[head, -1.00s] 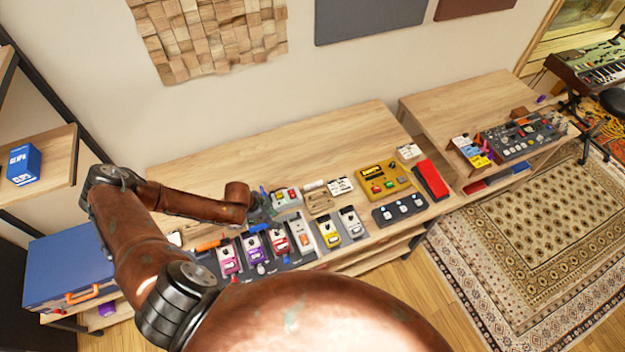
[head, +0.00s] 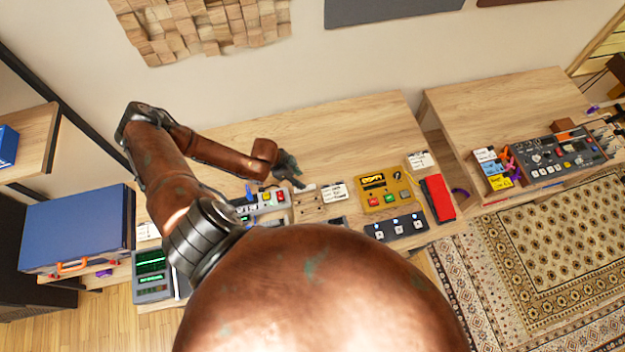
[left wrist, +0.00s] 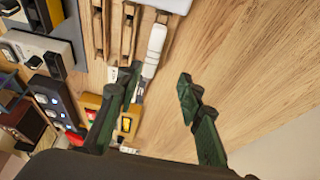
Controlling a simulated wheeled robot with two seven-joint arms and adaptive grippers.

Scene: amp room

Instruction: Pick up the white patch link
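The white patch link (left wrist: 156,44) is a slim white piece lying on the wooden bench, beside a wooden slotted holder (left wrist: 118,40) in the left wrist view. In the head view it is a small pale strip (head: 307,188) just by the fingertips. My left gripper (left wrist: 158,82) is open and empty, its dark green fingers apart. The link's near end lies just beyond the fingertips, closer to the left finger. In the head view my left gripper (head: 297,181) is over the bench, behind the wooden holder (head: 309,207). My right gripper is not in view.
A yellow pedal (head: 383,188), a red pedal (head: 437,198) and a white label card (head: 334,193) stand right of the gripper. Bare bench top (head: 345,130) lies behind.

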